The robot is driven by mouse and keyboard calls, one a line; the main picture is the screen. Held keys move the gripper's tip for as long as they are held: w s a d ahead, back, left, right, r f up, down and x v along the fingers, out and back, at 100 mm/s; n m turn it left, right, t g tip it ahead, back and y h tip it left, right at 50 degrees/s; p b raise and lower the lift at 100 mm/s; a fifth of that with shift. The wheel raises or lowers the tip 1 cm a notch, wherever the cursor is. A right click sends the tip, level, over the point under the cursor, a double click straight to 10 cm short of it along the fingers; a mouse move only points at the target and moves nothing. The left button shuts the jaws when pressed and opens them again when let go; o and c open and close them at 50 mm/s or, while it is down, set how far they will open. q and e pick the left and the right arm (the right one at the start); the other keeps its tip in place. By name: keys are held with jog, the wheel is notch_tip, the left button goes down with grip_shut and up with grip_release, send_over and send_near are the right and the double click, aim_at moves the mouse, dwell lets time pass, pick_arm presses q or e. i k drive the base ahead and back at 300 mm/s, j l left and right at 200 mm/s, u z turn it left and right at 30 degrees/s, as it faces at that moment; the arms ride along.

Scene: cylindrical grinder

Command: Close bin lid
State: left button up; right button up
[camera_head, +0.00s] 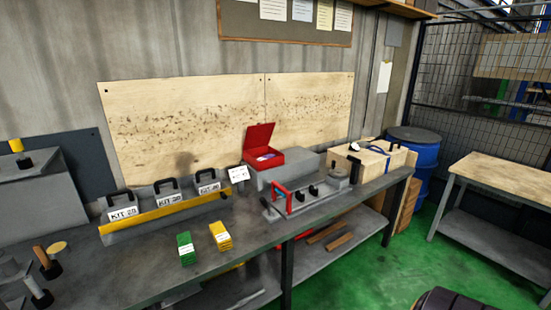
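A small red bin (265,162) sits on a grey block on the workbench, in the middle of the head view. Its red lid (259,136) stands open, raised at the back of the bin. Something light, perhaps a cloth or paper, shows inside.
The grey workbench (150,283) holds a yellow-edged rack (165,214) with kit boxes, a green block (186,248) and a yellow block (220,236). A grey fixture with a red handle (280,200) stands in front of the bin. A wooden box (372,161) stands to the right.

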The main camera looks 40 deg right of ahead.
aim_at(258, 135)
jog(key=i+l+z, duration=0.55)
jog(key=i+z, duration=0.65)
jog(key=i, duration=0.2)
jog(key=i+l+z, duration=0.1)
jog(key=i+l, duration=0.2)
jog(key=l, duration=0.25)
jog(key=i+l+z, duration=0.1)
jog(key=i+l, duration=0.25)
jog(key=l, duration=0.15)
jog(key=i+l+z, duration=0.1)
jog(key=i+l, duration=0.2)
jog(key=l, duration=0.2)
jog(key=i+l, duration=0.1)
jog(key=l, duration=0.2)
jog(key=k+l+u, duration=0.1)
jog(key=k+l, duration=0.1)
jog(key=l, duration=0.05)
